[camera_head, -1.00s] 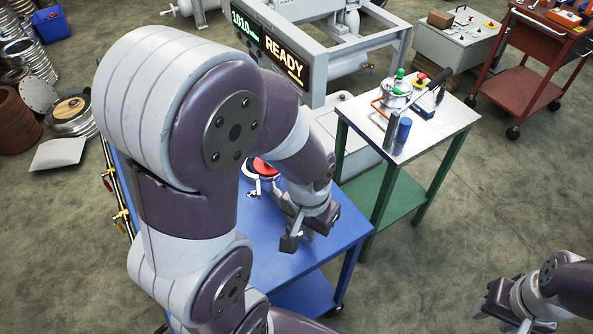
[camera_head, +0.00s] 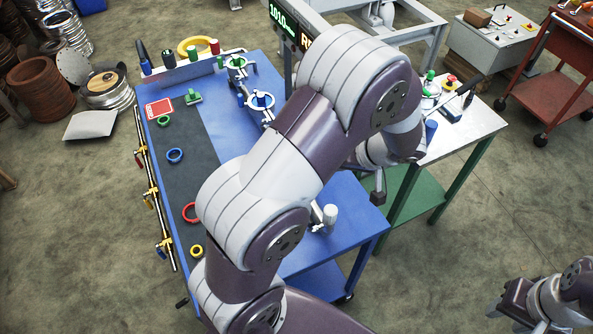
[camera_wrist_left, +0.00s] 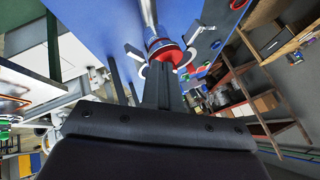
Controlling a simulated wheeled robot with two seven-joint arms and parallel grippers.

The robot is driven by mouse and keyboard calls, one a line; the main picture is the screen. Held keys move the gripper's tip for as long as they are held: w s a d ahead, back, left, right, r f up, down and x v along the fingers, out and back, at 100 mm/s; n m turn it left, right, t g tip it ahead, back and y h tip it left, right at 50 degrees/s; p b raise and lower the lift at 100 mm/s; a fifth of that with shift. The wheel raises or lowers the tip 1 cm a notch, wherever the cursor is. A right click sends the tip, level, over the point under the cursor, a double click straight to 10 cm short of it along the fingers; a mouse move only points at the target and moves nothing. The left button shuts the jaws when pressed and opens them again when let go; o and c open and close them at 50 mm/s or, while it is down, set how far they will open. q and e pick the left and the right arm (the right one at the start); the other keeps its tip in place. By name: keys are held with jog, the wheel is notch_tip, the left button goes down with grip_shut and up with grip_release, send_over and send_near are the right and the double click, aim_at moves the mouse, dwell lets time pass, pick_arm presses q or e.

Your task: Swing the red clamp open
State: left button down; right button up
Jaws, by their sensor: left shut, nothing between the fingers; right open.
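The red clamp (camera_wrist_left: 166,53) shows in the left wrist view as a red band around a pale pipe, with silver arms spread to both sides. Whether it is open or closed I cannot tell. In the head view my left arm hides it. My left gripper (camera_wrist_left: 162,72) is shut and empty; its fingers point at the red clamp and overlap its lower edge in the picture. Contact cannot be told. In the head view part of the left gripper (camera_head: 377,190) shows beside the bench's right edge. My right gripper (camera_head: 496,312) is open, low at the right, far from the bench.
The blue bench (camera_head: 345,262) carries a blue clamp fitting (camera_head: 260,101), a green one (camera_head: 236,62) and several coloured rings on a dark mat (camera_head: 190,150). A metal-topped side table (camera_head: 465,130) stands at the right.

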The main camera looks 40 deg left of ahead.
pick_arm(q)
jog(key=p+x, duration=0.2)
jog(key=x, duration=0.8)
jog(key=shift+s+a, duration=0.15)
jog(key=shift+s, duration=0.05)
jog(key=shift+s+a+r+p, duration=0.1)
jog(key=shift+s+a+p, duration=0.5)
jog(key=shift+s+a, duration=0.6)
jog(key=shift+a, duration=0.25)
jog(key=shift+w, duration=0.1)
